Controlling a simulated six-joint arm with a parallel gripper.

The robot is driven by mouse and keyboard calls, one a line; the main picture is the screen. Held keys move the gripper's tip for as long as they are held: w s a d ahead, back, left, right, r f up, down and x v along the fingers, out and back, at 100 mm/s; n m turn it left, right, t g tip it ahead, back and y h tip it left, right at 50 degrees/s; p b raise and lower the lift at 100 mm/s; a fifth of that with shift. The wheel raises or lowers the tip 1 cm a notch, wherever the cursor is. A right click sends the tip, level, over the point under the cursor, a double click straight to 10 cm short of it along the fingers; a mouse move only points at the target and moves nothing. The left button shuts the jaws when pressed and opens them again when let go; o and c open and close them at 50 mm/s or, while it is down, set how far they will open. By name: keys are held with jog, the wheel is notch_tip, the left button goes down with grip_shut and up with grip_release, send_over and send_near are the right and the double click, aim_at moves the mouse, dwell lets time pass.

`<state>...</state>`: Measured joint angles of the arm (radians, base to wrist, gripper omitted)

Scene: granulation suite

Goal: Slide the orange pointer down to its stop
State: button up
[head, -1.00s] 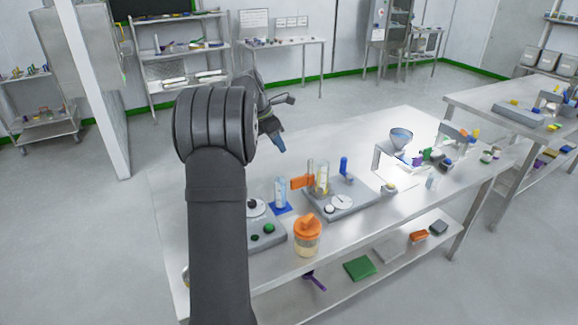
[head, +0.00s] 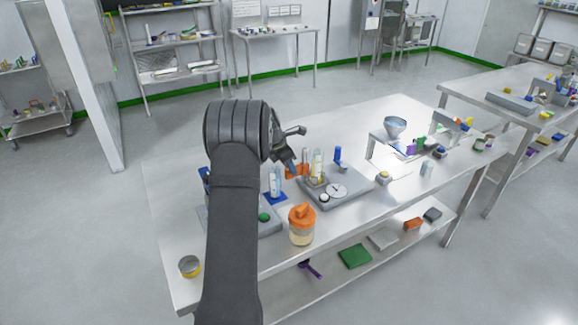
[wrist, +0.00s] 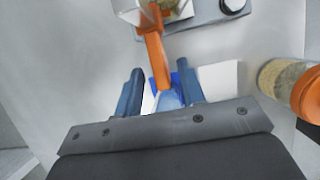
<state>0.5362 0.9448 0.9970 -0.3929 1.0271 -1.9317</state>
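The orange pointer (head: 292,172) sticks out to the left of a clear tube (head: 317,164) on a grey base (head: 352,188) in the head view. In the wrist view the pointer (wrist: 155,58) is a long orange bar running from the tube at the top down to between my fingers. My gripper (wrist: 158,88) is open, with one blue finger on each side of the bar's near end and visible gaps beside it. In the head view my gripper (head: 289,164) is at the pointer and partly hides it. The stop cannot be made out.
A clear cylinder on a blue foot (head: 275,184) stands just left of the pointer. An orange-lidded jar (head: 302,226) stands in front, also seen at right in the wrist view (wrist: 285,78). A blue upright part (head: 338,155) stands behind the base.

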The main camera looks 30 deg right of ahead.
aim_at(287, 169)
jog(key=shift+f, duration=0.1)
grip_shut()
jog(key=shift+f, duration=1.6)
grip_release()
jog(key=v, duration=1.7)
jog(key=shift+r, duration=0.15)
